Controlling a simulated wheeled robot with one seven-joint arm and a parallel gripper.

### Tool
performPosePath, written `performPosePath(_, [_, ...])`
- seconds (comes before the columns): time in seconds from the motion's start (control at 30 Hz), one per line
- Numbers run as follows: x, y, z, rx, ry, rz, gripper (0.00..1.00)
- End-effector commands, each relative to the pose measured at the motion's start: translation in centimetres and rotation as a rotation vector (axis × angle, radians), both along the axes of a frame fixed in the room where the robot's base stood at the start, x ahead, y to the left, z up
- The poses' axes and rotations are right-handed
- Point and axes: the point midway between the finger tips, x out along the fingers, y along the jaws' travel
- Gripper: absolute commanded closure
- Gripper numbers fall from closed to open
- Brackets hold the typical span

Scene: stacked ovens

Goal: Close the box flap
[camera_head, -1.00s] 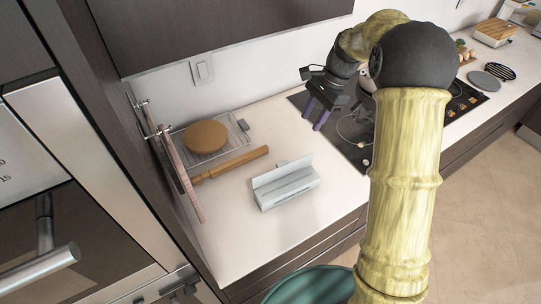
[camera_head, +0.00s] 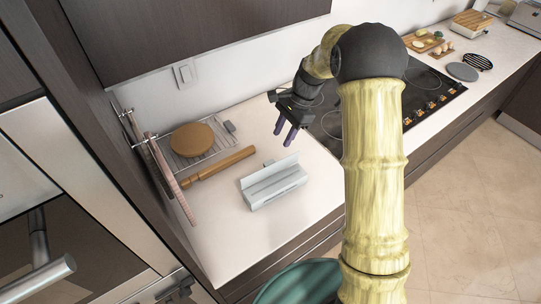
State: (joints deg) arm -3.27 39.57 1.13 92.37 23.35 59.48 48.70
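A pale grey-white box (camera_head: 277,194) sits on the white counter, left of the cooktop. Its long flap (camera_head: 268,174) stands raised along the back edge. A small tab shows behind the flap. My gripper (camera_head: 285,134) hangs above the counter, behind and slightly right of the box, with its purple fingers pointing down. The two fingers look a little apart with nothing between them. The gripper does not appear to touch the box.
A rolling pin (camera_head: 220,166) lies left of the box, with a round brown board (camera_head: 192,139) on a wire rack behind it. Towels (camera_head: 172,178) hang at the left. The black cooktop (camera_head: 424,98) is at the right. Bare counter lies in front of the box.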

Motion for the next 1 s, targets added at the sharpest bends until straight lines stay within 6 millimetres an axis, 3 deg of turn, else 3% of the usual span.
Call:
performPosePath(0.53, [-1.6, 2.9, -8.4, 0.0, 0.003, -0.003, 0.62])
performPosePath(0.93, [-1.8, 3.3, -9.4, 0.0, -0.001, -0.004, 0.62])
performPosePath(1.0, [-1.8, 3.3, -9.4, 0.0, -0.001, -0.004, 0.74])
